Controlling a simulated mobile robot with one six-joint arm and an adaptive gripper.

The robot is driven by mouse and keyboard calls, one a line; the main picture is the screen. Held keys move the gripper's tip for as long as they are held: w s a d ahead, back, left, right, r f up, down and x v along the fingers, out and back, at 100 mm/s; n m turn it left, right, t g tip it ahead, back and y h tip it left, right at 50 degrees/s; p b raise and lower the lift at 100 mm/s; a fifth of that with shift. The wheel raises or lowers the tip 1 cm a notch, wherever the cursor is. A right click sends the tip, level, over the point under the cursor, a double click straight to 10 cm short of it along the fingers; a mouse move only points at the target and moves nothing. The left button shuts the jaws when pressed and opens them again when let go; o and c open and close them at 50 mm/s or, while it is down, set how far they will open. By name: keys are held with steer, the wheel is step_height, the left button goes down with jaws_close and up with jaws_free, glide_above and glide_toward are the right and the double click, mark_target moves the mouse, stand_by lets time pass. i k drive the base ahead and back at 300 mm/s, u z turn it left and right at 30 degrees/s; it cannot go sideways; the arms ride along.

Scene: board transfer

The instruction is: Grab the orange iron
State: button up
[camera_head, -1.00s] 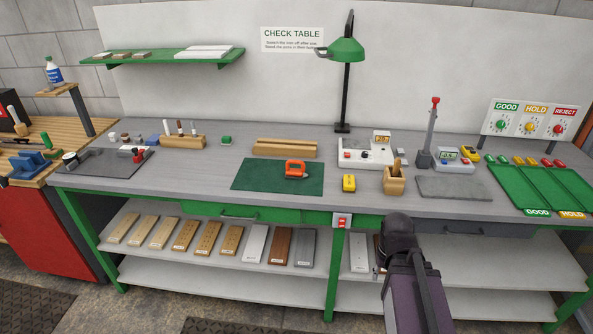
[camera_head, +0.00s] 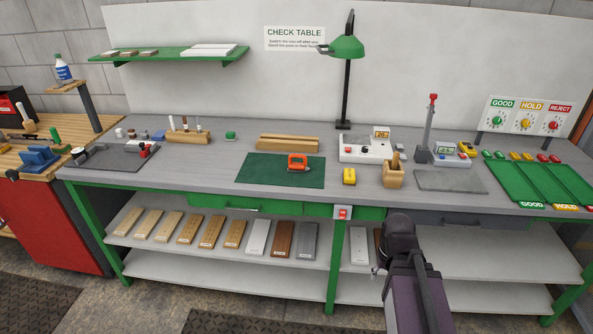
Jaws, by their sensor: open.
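The orange iron (camera_head: 298,163) is a small orange body with a handle. It rests on the dark green mat (camera_head: 262,175) in the middle of the grey bench top, near the mat's right side. Nothing is touching it from above. A dark purple-grey part of my arm stands at the bottom right, in front of the bench and well apart from the iron. My gripper itself does not show.
A green lamp (camera_head: 346,47) rises at the back. Green trays (camera_head: 545,183) lie at the far right.

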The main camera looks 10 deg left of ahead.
mark_target(294, 167)
steer(key=k, duration=1.15)
steer(key=z, duration=0.7)
steer(key=i, duration=1.75)
steer(key=u, duration=0.6)
steer(key=i, duration=0.4)
steer(key=u, duration=0.25)
